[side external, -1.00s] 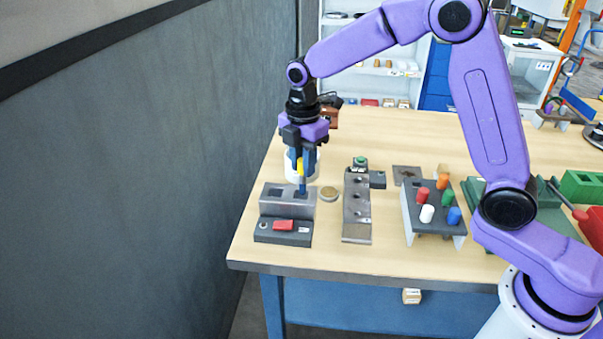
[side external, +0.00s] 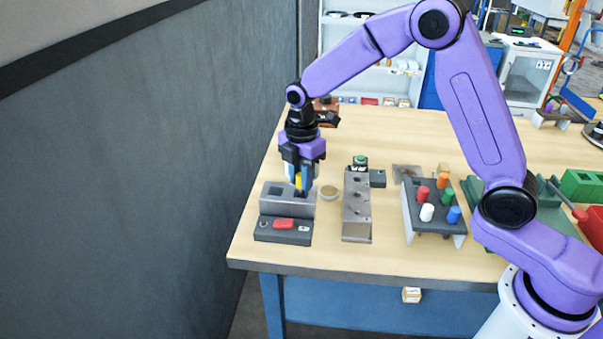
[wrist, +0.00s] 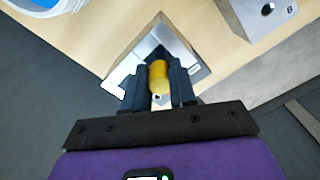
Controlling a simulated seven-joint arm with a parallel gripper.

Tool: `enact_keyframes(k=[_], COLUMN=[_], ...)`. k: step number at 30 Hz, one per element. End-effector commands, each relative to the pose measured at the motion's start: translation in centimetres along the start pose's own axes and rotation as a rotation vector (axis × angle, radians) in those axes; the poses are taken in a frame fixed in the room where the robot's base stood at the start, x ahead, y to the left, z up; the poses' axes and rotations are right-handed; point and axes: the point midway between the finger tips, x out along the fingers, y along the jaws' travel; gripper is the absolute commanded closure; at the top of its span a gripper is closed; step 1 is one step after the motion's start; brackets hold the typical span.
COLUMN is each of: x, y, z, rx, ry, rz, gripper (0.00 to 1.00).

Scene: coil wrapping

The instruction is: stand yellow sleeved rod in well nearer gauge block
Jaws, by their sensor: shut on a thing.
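My gripper (side external: 301,181) is shut on the yellow sleeved rod (side external: 299,181) and holds it upright over the right-hand well of the grey two-well block (side external: 287,206). The left well (side external: 275,190) is open and empty. The rod's lower end is hidden by the fingers and block, so I cannot tell how deep it sits. In the wrist view the yellow sleeve (wrist: 158,78) lies between my fingers (wrist: 159,92), with the pale block (wrist: 127,68) below. I cannot tell for sure which thing is the gauge block.
A rack (side external: 428,191) holds several coloured pegs. A dark base with a red part (side external: 283,224) sits in front of the well block. A wall (side external: 130,180) rises at the left.

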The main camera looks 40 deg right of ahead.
Motion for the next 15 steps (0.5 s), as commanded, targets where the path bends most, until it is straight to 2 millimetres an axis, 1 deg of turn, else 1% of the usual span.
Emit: enact_keyframes(k=[5,6,7,8,15], x=[0.22,0.23,0.23,0.23,0.22], y=[0.0,-0.02,-0.02,-0.02,-0.02], z=[0.0,0.01,0.01,0.01,0.01], rx=[0.0,0.0,0.0,0.0,0.0], ry=[0.0,0.0,0.0,0.0,0.0], rz=[0.0,0.0,0.0,0.0,-0.001], gripper=[1.0,0.65,0.55,0.49,0.49])
